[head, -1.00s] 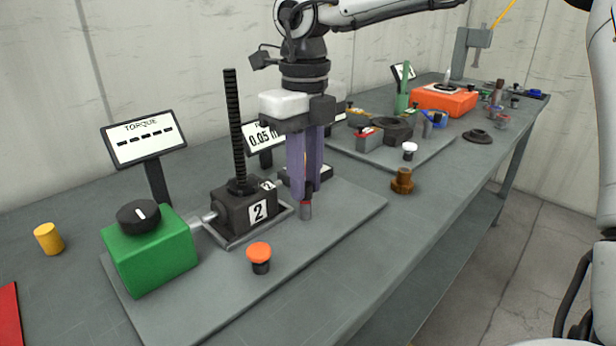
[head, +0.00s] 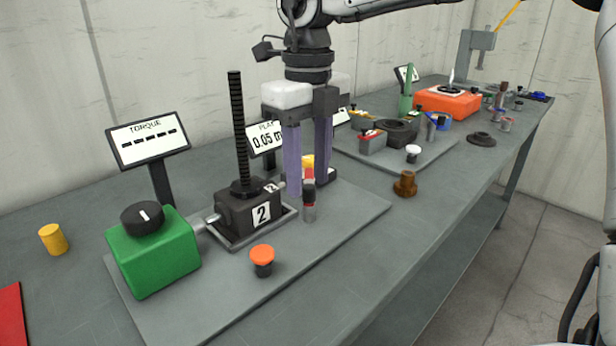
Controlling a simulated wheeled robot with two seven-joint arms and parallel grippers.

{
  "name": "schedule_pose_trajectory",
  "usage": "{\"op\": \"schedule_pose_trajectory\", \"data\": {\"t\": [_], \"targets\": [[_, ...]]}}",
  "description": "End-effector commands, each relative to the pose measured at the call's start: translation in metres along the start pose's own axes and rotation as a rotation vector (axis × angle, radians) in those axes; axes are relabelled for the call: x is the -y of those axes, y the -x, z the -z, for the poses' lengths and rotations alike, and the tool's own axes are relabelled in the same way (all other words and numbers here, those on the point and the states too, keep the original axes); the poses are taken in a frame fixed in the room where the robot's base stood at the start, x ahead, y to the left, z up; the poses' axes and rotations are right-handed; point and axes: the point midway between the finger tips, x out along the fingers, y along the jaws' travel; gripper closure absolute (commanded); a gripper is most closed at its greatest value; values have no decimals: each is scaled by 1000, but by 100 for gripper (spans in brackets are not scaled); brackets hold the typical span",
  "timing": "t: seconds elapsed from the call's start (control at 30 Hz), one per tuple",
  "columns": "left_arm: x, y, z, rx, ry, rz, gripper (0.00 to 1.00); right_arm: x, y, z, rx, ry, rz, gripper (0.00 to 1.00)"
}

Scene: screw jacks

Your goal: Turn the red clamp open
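My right gripper (head: 308,186) points straight down over the grey base plate, beside the dark jack block marked 2 (head: 262,213). Its two purple fingers are spread apart, with a visible gap between them. A small red part (head: 309,174), which may be the red clamp, shows in this gap. Whether the fingers touch any of these I cannot tell. The fingers partly hide what is behind them. My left gripper is not in view.
A green box with a black knob (head: 153,255) and an orange-topped button (head: 262,256) stand at the front left. The tall black screw (head: 239,130) rises close to my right gripper. A brown fitting (head: 405,184) stands to the right. The plate's front right is clear.

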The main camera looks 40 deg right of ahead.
Motion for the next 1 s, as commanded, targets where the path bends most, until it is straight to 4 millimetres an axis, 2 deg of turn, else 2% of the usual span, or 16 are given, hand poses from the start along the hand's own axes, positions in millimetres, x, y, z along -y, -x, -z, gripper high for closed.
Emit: {"op": "schedule_pose_trajectory", "data": {"t": [0.2, 0.4, 0.6, 1.0], "targets": [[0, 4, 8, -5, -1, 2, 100, 0, 47, -1, 6, 0, -2, 63], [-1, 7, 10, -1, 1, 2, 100, 0, 78, 0, 3, 0, -1, 63], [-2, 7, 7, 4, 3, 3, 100, 0, 88, 0, 2, 0, -1, 63], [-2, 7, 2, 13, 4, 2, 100, 0, 88, 0, 2, 0, -1, 63]]}}
